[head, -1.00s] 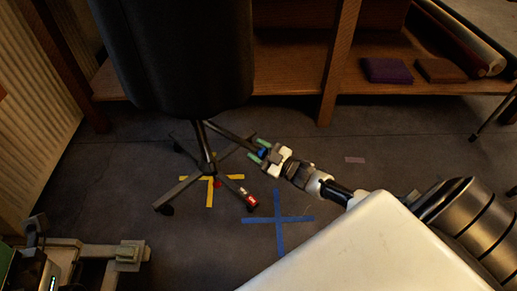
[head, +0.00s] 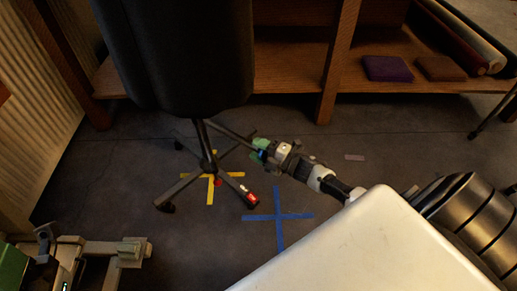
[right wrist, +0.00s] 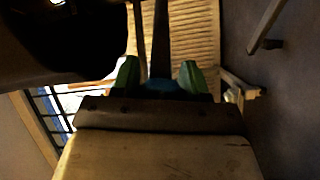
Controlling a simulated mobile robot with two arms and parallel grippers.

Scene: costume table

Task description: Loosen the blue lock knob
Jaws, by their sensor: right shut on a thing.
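The blue lock knob (head: 261,154) shows as a small blue patch at the end of a dark rod, which slants from the stand's pole (head: 203,140). My right gripper (head: 260,150) is shut on the knob, with its green fingertips at either side. In the right wrist view, a dark blue piece of the knob (right wrist: 165,85) lies between the green fingertips (right wrist: 155,78), partly hidden by the gripper body. Part of my left arm's end (head: 128,250) is at the lower left of the head view, away from the knob; its jaw opening is unclear.
Yellow tape (head: 210,190) and a blue tape cross (head: 277,217) mark the floor. A wooden shelf (head: 290,85) with folded cloths (head: 388,68) is behind.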

